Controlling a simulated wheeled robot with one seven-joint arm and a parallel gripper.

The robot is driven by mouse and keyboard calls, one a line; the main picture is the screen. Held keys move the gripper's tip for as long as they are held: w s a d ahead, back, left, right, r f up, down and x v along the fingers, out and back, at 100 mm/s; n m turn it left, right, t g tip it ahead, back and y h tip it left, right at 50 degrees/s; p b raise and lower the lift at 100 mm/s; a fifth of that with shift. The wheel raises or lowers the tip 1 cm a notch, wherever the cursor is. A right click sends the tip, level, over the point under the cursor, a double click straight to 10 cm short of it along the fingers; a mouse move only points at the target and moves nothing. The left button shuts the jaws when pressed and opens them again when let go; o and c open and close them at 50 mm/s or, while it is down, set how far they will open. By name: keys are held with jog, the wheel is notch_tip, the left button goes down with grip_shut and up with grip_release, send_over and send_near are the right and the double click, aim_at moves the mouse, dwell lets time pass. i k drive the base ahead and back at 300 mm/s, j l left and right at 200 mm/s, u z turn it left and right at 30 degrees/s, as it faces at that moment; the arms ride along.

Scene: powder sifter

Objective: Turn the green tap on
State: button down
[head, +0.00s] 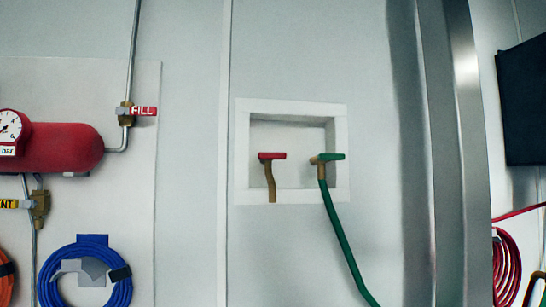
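The green tap (331,157) is on the right side of a white recessed wall box (242,150). Its green handle lies roughly level on a brass body, and a green hose (339,225) runs from it down and to the right. A second tap with a red handle (272,156) sits to its left in the same box, on a brass spout (270,184) with no hose. My gripper is not in view.
At left, a red tank (65,148) with a gauge (10,128), a pipe valve labelled FILL (143,111) and a coiled blue hose (88,242) are on the wall. At right stand a metal post (470,150), a dark panel (525,100) and a red coil (505,265). The space before the box looks clear.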

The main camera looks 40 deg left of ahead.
aim_at(325, 158)
jog(key=u, duration=1.45)
